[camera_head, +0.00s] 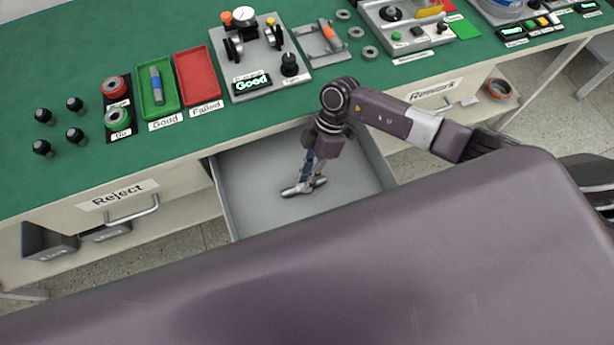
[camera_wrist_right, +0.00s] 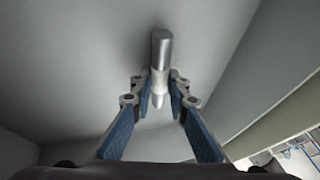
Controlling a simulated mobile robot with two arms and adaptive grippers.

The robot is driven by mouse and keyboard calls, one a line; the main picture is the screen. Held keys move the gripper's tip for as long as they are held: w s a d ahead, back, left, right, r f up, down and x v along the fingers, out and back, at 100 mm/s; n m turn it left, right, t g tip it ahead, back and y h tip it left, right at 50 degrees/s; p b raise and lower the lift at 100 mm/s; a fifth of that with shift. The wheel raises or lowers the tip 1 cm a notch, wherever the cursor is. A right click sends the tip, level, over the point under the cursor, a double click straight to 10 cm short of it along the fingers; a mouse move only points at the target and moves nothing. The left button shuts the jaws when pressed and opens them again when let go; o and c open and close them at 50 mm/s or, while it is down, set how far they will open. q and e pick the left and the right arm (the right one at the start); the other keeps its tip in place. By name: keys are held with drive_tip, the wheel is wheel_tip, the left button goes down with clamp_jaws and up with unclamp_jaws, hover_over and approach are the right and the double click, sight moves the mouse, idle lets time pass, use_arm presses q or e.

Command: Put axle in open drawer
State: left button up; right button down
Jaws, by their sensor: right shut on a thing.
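The open drawer (camera_head: 250,165) is pulled out below the bench front, between the Reject and Rework fronts. Its grey floor and walls show, and I see nothing else lying in it. My right gripper (camera_head: 305,187) reaches down into the drawer space. In the right wrist view, the right gripper (camera_wrist_right: 160,95) is shut on the axle (camera_wrist_right: 161,50), a grey metal rod with a narrower lighter section between the fingertips. The axle points away from the gripper toward the grey drawer surface; I cannot tell whether it touches it. My left gripper is not in view.
On the green bench are a green Good tray (camera_head: 170,105) holding a blue and grey rod (camera_head: 157,88), a red Failed tray (camera_head: 199,79), and a test fixture (camera_head: 262,62). The Reject drawer (camera_head: 120,197) and Rework drawer (camera_head: 438,92) are beside the open one.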

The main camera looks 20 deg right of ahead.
drive_tip(key=shift+f, duration=0.5)
idle(0.8)
drive_tip(key=c, duration=1.8)
unclamp_jaws()
drive_tip(key=shift+o, duration=0.2)
drive_tip(key=o, duration=0.4)
drive_tip(key=shift+r, duration=0.1)
drive_tip(key=shift+r+p, duration=3.45)
drive_tip(key=shift+p, duration=0.3)
